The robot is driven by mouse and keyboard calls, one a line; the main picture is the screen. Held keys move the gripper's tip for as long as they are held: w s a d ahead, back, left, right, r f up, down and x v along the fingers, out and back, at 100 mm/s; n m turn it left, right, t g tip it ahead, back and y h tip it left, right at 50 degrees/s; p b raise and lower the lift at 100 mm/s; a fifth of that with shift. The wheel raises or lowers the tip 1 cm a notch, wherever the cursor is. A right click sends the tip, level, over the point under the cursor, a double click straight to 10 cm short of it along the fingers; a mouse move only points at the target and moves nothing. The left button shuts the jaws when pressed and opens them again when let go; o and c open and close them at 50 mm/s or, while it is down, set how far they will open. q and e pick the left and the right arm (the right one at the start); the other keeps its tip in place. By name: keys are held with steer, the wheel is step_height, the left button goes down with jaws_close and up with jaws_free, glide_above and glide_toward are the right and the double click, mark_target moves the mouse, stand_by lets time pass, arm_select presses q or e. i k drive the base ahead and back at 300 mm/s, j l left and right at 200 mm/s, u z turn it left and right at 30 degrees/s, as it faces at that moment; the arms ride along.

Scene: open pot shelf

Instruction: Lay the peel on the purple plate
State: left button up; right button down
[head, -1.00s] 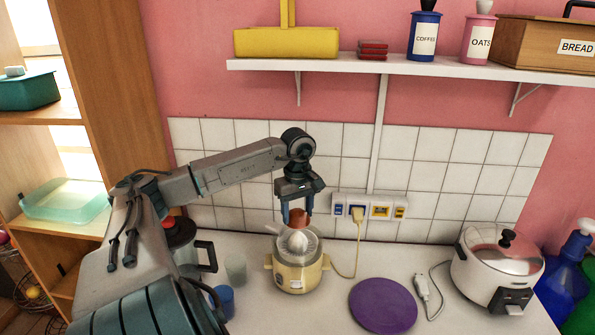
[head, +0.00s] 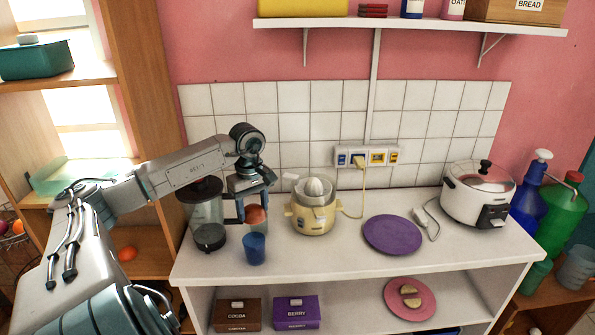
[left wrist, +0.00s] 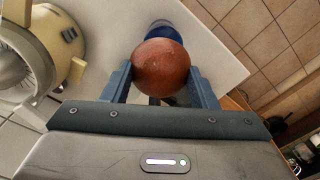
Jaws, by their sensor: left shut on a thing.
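My left gripper (head: 253,211) is shut on the peel (head: 255,215), a rounded orange-brown piece. It holds the peel above the counter, left of the cream juicer (head: 312,220) and near the blue cup (head: 254,249). In the left wrist view the peel (left wrist: 161,67) sits between the two blue fingers, with its rounded side showing and part of the blue cup behind it. The purple plate (head: 392,235) lies flat on the counter, right of the juicer, with nothing on it. My right gripper is not in view.
A glass jug with a dark lid (head: 207,213) stands left of the gripper. A white rice cooker (head: 478,195) stands right of the plate, with a loose plug (head: 428,222) between. A pink plate (head: 410,299) holding pale pieces is on the shelf below. The counter's front strip is clear.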

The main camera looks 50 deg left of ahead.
mark_target(393, 233)
steer(key=k+u, duration=0.15)
steer(key=u, duration=0.35)
steer(key=k+j+u, duration=0.1)
steer(key=u, duration=0.35)
steer(key=i+l+u, duration=0.35)
steer(key=i+l, duration=0.5)
steer(key=l, duration=0.15)
steer(key=k, duration=0.1)
steer(key=k+l+z, duration=0.15)
steer(key=k+z, duration=0.15)
steer(key=k+l+z, duration=0.3)
steer(key=j+z, duration=0.1)
steer(key=z, duration=0.75)
steer(key=i+j+u, duration=0.1)
steer(key=j, duration=0.35)
steer(key=i+j, duration=0.35)
steer(key=j+u, duration=0.05)
